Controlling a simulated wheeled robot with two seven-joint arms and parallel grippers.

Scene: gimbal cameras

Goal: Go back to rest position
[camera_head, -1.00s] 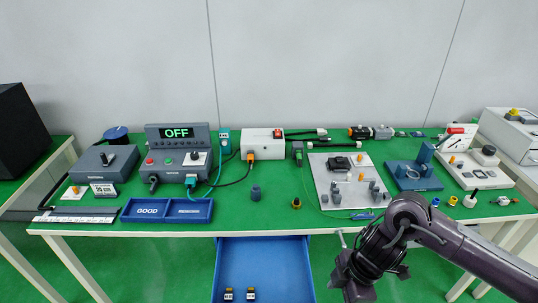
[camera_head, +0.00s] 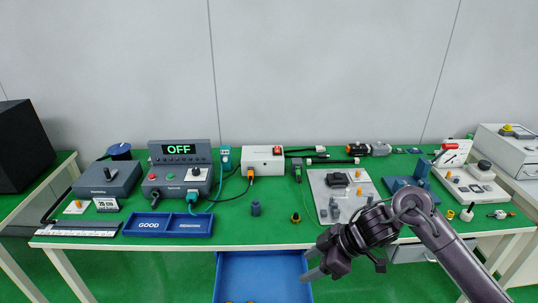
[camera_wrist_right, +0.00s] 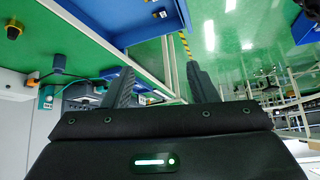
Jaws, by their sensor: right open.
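My right gripper (camera_head: 312,264) is in the lower right of the head view, in front of the table's front edge and next to the open blue drawer. Its jaws are open and empty. In the right wrist view its two dark fingers (camera_wrist_right: 160,88) stand apart with nothing between them. My right arm comes in from the lower right and covers part of the table's front edge. My left gripper is in neither view.
The green table (camera_head: 285,232) carries a control box with an OFF display (camera_head: 178,149), a blue GOOD tray (camera_head: 150,226), a white box (camera_head: 262,160) and a grey plate (camera_head: 322,182). The open blue drawer (camera_head: 262,268) lies below the front edge. A black box (camera_head: 22,145) stands left.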

